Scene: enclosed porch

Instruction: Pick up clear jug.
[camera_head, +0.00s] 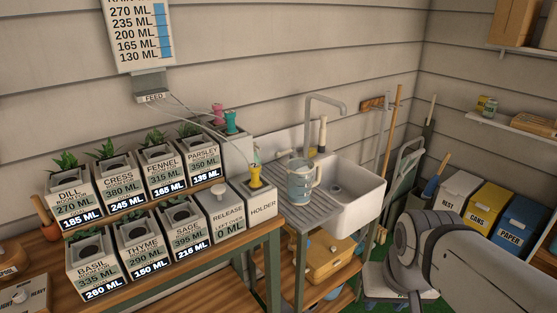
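The clear jug (301,181) stands upright on the ribbed metal drainboard (320,209), left of the white sink basin (354,190). It looks see-through with a bluish tint, and its handle faces right. My arm shows as grey links at the lower right, apart from the jug. My gripper is outside the picture, so its state does not show.
A tap (325,104) rises behind the jug. The holder box (262,208) with a yellow nozzle and the release box (226,220) stand close on its left. Planter boxes fill the bench further left. A wooden box (329,258) sits below the drainboard.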

